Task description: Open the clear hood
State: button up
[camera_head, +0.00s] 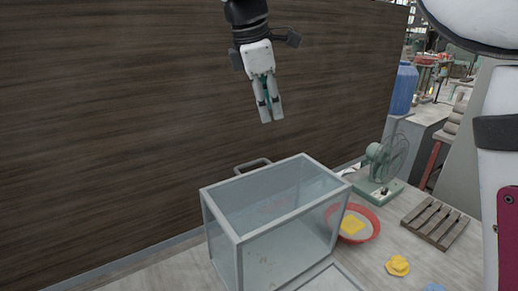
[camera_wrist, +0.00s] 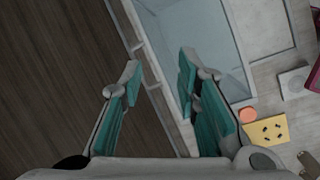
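The clear hood (camera_head: 285,245) is a see-through box with a grey frame on the table. A grey bar handle (camera_head: 252,166) stands out at its back left top edge. My gripper (camera_head: 270,112) hangs in the air above the hood, fingers pointing down, apart from it. In the wrist view my gripper (camera_wrist: 158,65) has its two teal-padded fingers spread with a gap between them and holds nothing. The hood (camera_wrist: 200,40) shows beyond the fingers there, with a pale bar or edge running between them. The hood looks closed on top.
A dark wood wall (camera_head: 110,110) rises behind the hood. A red bowl (camera_head: 366,226) with a yellow piece, a green fan (camera_head: 379,172), a wooden rack (camera_head: 434,222) and a small yellow object (camera_head: 397,266) are to the right. The air around my gripper is clear.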

jog(key=w+a+f+n, duration=0.5)
jog(key=a, duration=0.4)
jog(key=h+b, duration=0.1)
jog(key=b, duration=0.1)
send_near(247, 164)
jog(key=x, duration=0.8)
jog(key=shift+w+d+r, duration=0.15)
jog(key=shift+w+d, duration=0.2)
jog(key=shift+c, duration=0.4)
grip_shut()
